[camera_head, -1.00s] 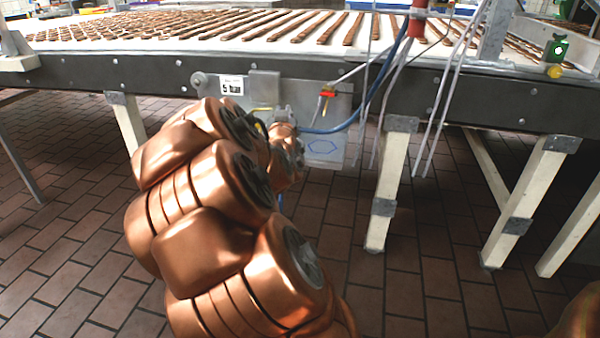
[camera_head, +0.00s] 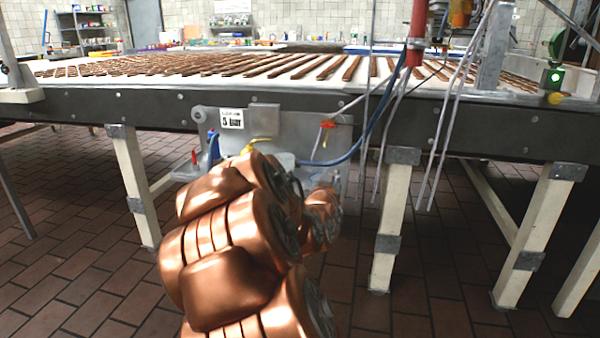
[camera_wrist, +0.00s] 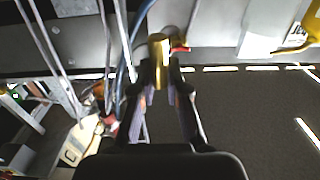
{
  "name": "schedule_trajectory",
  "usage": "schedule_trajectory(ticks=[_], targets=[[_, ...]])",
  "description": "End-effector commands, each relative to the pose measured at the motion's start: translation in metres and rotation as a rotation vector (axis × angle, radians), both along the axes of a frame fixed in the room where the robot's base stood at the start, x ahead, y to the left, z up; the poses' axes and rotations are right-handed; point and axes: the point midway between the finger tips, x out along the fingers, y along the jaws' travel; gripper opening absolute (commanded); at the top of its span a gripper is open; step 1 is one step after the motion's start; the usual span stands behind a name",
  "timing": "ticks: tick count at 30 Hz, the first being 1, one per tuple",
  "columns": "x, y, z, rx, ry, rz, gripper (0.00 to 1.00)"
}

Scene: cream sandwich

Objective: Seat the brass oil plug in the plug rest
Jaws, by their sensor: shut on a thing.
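The brass oil plug (camera_wrist: 157,49) shows in the wrist view as a yellow-gold cylinder between the fingertips of my gripper (camera_wrist: 160,70). The fingers are shut on it and it sticks out past their tips. It appears in front of a grey metal panel edge; I cannot tell how far away that edge is. In the head view the plug and the gripper are hidden behind my copper arm. I cannot make out the plug rest in either current view.
A grey metal panel (camera_head: 345,135) hangs under the conveyor table's dark side rail (camera_head: 90,105). A red-and-yellow valve (camera_head: 327,125), a blue hose (camera_head: 350,150) and a yellow handle (camera_head: 256,145) are at the panel. Pale hanging cables (camera_head: 440,140) and a table leg (camera_head: 392,225) stand to the right.

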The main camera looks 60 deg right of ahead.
Motion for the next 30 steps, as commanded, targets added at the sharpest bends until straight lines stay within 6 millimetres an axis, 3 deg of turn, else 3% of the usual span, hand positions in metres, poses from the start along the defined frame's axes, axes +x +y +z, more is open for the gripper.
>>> schedule_trajectory(ticks=[15, 30], targets=[[0.027, -0.007, 0.002, 0.000, 0.001, 0.003, 0.00], [0.097, -0.029, -0.011, -0.003, 0.000, 0.002, 0.00]])
